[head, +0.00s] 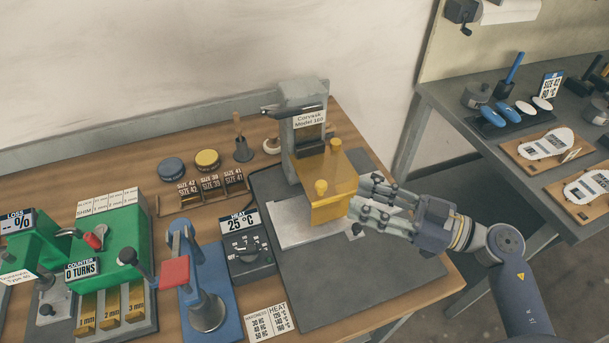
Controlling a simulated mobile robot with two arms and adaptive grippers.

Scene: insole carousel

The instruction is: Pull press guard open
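The press (289,166) is a grey upright machine labelled "Corvsok Model 160", on a dark mat at the right of the wooden bench. Its yellow, see-through press guard (328,190) stands in front of the column, over a light metal plate (290,230). My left gripper is not in view.
Left of the press are a heat control box (250,251) reading 25 °C, a blue lever device (205,280) with a red handle, and green machines (112,240). The dark mat (350,285) is bare in front. A grey table (470,125) with insoles stands at right.

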